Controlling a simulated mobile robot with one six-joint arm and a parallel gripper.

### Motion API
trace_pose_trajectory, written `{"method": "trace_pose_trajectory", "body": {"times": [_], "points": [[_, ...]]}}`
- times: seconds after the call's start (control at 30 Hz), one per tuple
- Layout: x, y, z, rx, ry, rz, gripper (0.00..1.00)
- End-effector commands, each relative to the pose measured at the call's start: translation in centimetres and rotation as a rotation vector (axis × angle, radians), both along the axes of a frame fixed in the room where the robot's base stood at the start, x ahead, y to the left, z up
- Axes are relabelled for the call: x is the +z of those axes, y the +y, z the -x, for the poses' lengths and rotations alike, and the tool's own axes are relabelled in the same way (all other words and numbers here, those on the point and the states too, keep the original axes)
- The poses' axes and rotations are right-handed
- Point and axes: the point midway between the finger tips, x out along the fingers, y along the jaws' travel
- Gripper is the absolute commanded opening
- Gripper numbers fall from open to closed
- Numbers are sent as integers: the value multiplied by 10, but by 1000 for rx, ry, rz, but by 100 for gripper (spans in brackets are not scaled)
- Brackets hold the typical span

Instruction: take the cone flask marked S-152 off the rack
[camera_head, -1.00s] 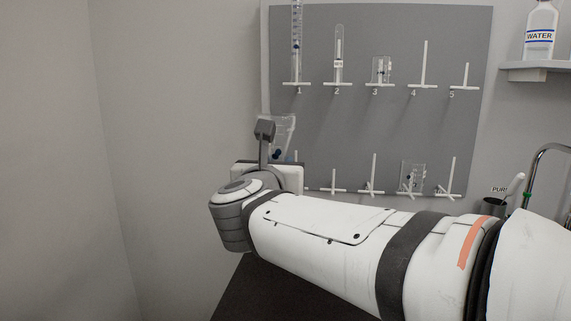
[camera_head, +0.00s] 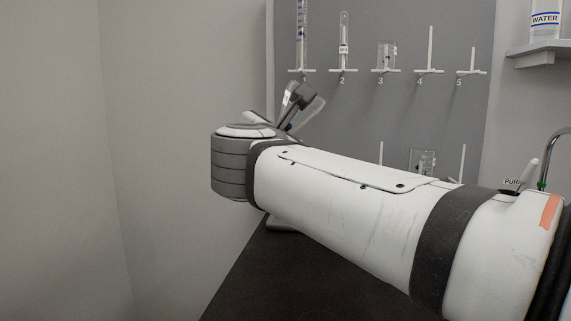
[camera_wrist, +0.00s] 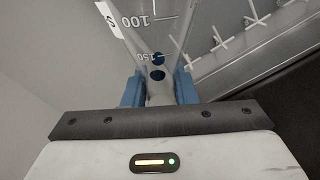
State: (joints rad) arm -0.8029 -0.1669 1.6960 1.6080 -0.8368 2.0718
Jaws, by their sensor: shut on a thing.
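My gripper (camera_wrist: 160,88) is shut on a clear cone flask (camera_wrist: 155,40), with its blue-padded fingers on either side of the glass in the wrist view. The flask shows 100 and 150 graduation marks and part of a white label with an S; the rest of the label is cut off. My arm hides part of the lower peg row.
Glassware hangs on the upper pegs, including a tall cylinder (camera_head: 302,35), a tube (camera_head: 343,40) and a small vessel (camera_head: 386,55). Another clear vessel (camera_head: 422,163) is on the lower row. A shelf with a water bottle (camera_head: 545,25) and a tap (camera_head: 548,160) are at right. The dark counter (camera_head: 270,280) looks clear.

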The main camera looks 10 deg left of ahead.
Motion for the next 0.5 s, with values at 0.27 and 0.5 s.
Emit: {"method": "trace_pose_trajectory", "body": {"times": [0.27, 0.5], "points": [[-2, 0, 0, 0, -8, -225, 5], [-8, 0, 0, -1, -15, -415, 5]]}}
